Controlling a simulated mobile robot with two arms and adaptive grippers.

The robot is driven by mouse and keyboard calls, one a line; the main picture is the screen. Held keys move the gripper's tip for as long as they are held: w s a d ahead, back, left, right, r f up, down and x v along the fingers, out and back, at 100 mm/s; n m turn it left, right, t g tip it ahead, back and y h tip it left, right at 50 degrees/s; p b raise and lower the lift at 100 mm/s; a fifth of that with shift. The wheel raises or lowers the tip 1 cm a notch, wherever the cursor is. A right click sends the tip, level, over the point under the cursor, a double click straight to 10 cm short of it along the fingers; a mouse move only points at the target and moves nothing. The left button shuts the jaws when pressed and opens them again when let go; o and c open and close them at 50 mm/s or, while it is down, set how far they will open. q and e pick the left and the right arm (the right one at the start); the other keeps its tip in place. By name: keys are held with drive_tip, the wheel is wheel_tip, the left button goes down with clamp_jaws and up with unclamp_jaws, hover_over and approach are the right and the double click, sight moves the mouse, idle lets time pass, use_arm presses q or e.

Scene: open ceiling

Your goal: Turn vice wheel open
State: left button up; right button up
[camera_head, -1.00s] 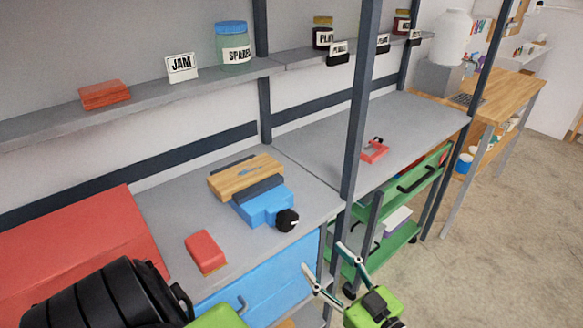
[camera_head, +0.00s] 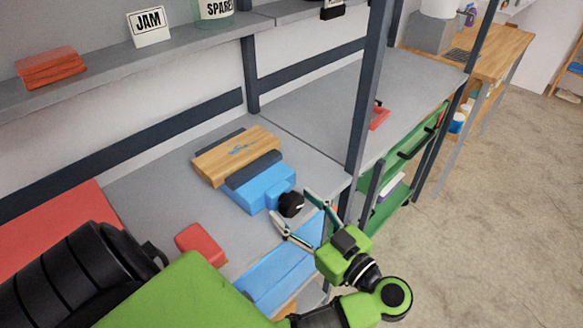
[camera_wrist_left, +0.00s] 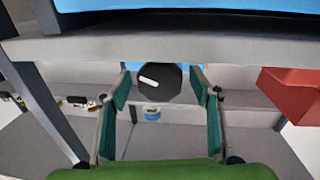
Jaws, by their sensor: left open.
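My left gripper (camera_head: 293,205) is open and points at the wheel from the front. In the left wrist view the wheel appears between the two open fingers (camera_wrist_left: 159,88); I cannot tell whether they touch it. My right gripper is not in view.
A red block (camera_head: 200,242) lies on the bench left of the wheel. A dark shelf post (camera_head: 370,95) stands close to the right of my left gripper. A red box (camera_head: 60,225) is at the left. A small red tool (camera_head: 378,118) lies on the bench further right.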

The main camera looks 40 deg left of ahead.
use_arm(q)
drive_tip(key=shift+d, duration=0.1)
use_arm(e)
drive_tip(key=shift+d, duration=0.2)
use_arm(q)
drive_tip(key=c, duration=1.1)
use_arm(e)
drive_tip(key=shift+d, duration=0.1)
use_arm(q)
drive_tip(key=shift+s+f+n, duration=0.1)
drive_tip(key=shift+f+n, duration=0.05)
drive_tip(key=shift+n, duration=0.85)
drive_tip(key=shift+n+b, duration=0.5)
drive_tip(key=shift+n, duration=0.7)
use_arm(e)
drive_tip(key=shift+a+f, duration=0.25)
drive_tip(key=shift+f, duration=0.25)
